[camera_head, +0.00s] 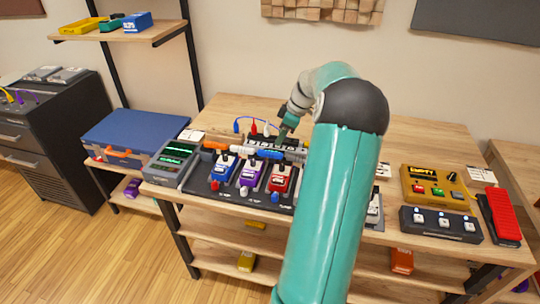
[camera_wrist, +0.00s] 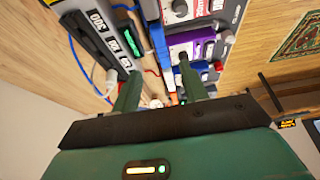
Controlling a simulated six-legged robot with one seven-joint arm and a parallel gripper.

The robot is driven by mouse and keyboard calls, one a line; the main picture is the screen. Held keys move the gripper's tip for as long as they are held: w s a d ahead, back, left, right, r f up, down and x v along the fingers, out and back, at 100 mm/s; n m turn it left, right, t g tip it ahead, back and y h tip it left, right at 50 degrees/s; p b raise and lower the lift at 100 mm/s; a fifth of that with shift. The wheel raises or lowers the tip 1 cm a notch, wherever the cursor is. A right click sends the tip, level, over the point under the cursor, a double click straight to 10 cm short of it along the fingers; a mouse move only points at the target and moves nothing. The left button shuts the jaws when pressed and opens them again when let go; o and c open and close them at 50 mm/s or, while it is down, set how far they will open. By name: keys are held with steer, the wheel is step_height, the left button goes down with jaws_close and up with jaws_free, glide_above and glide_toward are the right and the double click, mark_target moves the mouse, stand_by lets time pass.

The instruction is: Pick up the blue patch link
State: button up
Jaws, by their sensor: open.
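The blue patch link (camera_head: 268,154) lies at the back of the pedalboard, behind the purple and red pedals, with an orange link (camera_head: 215,145) to its left. In the wrist view a long blue piece, apparently this link (camera_wrist: 161,48), runs beside the pedals, between and beyond the fingertips. My gripper (camera_wrist: 159,70) is open, its two green fingers apart with nothing clearly held. In the head view my gripper (camera_head: 284,134) is over the back of the board, just above and right of the link, and my arm partly hides it. I cannot tell whether a finger touches the link.
Blue (camera_head: 223,172), purple (camera_head: 249,176) and red (camera_head: 280,179) pedals stand close in front of the link. A black power box (camera_head: 262,140) with cables sits behind it. A grey tuner-like unit (camera_head: 174,158) is at the left. Bare tabletop (camera_head: 235,108) lies behind.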

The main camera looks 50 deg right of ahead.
mark_target(271, 152)
steer(key=x, duration=0.8)
steer(key=shift+w+a+f, duration=0.15)
steer(key=shift+a+f, duration=0.05)
steer(key=shift+f, duration=0.1)
jaws_close()
